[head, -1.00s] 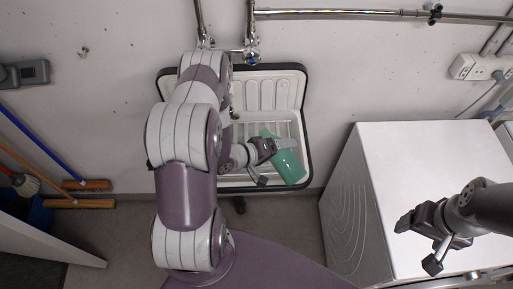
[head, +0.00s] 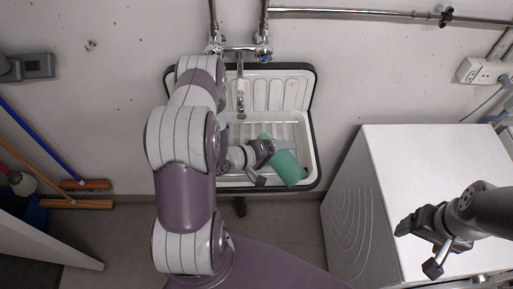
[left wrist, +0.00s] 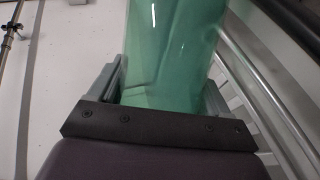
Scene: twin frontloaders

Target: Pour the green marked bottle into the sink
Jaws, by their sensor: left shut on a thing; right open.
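The green bottle (head: 287,168) is over the right part of the white sink (head: 303,121) in the head view. My left gripper (head: 266,149) is shut on it. The bottle lies tilted, reaching down and right from the fingers. In the left wrist view the translucent green bottle (left wrist: 172,50) sits between the two fingers of my left gripper (left wrist: 165,92). Its marking and mouth cannot be made out, and no flowing liquid shows. My right gripper (head: 420,245) is open and empty above the white machine at the right.
A chrome faucet (head: 240,95) hangs over the sink from wall pipes. A white front-loader (head: 420,160) stands right of the sink. Brooms (head: 85,185) lean at the left, and a wall socket (head: 483,71) is at the upper right.

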